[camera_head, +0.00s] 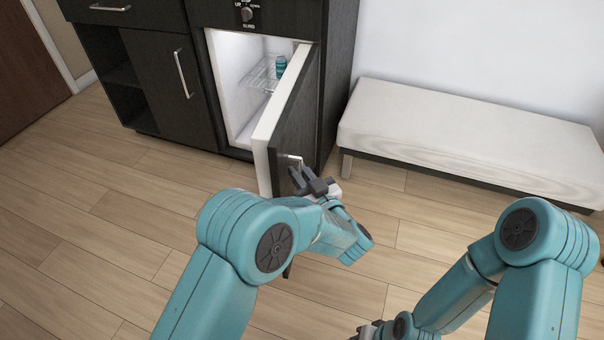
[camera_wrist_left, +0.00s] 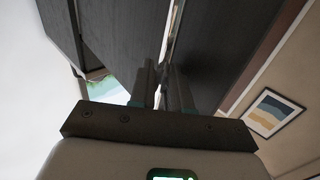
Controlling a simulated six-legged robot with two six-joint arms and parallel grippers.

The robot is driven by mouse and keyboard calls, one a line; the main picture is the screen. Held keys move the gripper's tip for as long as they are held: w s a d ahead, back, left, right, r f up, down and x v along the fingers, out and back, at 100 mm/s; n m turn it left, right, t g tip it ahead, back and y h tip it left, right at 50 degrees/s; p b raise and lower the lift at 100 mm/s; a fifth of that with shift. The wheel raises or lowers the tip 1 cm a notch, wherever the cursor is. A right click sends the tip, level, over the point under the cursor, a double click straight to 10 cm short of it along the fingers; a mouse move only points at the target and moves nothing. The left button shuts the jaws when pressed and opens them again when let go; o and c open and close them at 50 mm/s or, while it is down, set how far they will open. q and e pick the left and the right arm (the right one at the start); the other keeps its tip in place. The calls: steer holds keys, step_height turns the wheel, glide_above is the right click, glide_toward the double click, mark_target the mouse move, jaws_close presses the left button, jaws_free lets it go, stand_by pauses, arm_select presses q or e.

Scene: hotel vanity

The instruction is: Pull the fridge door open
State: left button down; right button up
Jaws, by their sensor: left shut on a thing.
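The fridge door (camera_head: 291,120) stands ajar, swung out toward me, with a white inner side and edge and a dark outer face. Its metal handle (camera_head: 290,157) is on the dark face, low near the free edge. My left gripper (camera_head: 298,178) is at the handle, shut on it. In the left wrist view the two fingers (camera_wrist_left: 164,88) are close together around the thin pale handle bar (camera_wrist_left: 171,40), against the dark panel. The white fridge interior (camera_head: 234,72) shows through the gap. My right gripper (camera_head: 367,331) is low at the bottom edge, mostly hidden by its arm.
A teal can (camera_head: 281,67) stands on a wire shelf (camera_head: 262,75) inside the fridge. A dark cabinet (camera_head: 165,75) is to the left. A white cushioned bench (camera_head: 470,135) stands to the right. The wood floor (camera_head: 120,230) in front is clear.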

arm_select(q)
steer(key=shift+r, duration=0.1)
steer(key=c, duration=1.3)
jaws_free()
